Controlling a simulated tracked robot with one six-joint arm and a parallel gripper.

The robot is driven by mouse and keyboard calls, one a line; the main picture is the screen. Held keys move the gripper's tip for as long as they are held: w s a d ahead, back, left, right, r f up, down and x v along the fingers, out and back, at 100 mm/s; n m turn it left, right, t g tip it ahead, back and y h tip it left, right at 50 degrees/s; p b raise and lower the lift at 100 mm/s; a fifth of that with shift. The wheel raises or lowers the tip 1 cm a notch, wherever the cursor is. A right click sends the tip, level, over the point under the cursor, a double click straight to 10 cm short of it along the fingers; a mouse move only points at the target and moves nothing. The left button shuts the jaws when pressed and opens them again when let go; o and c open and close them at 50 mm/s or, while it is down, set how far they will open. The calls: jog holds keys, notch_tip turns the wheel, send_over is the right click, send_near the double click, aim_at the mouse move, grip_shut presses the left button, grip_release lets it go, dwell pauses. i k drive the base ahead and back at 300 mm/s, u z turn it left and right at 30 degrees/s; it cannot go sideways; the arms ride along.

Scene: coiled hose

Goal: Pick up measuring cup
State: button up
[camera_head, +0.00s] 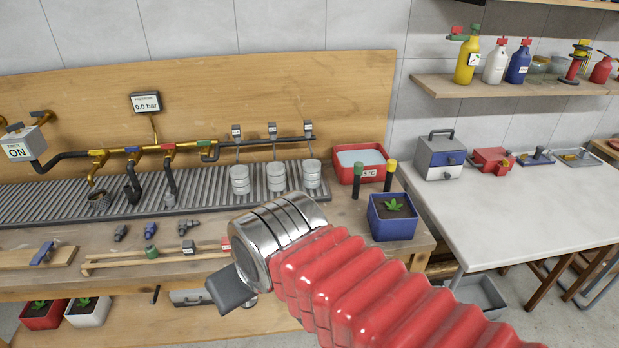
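My arm, with a red ribbed sleeve and a metal wrist, reaches in from the lower right. My gripper (230,289) shows as a dark grey piece in front of the bench's front edge. Its fingertips cannot be made out as a pair, and nothing is seen held in it. No object is clearly recognisable as a measuring cup. Three pale ribbed cylinders, left (239,181), middle (276,178) and right (312,174), stand in a row on the grooved metal tray, beyond my wrist. I cannot tell whether one of these is the cup.
The grooved tray (60,199) runs along the wooden bench. A red basin (345,173) and a blue planter (380,227) stand right of the cylinders. A white table (520,215) with tools is at right. A shelf (440,89) holds bottles. Pipes run above the tray.

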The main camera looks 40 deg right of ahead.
aim_at(312, 174)
jog(key=i, duration=1)
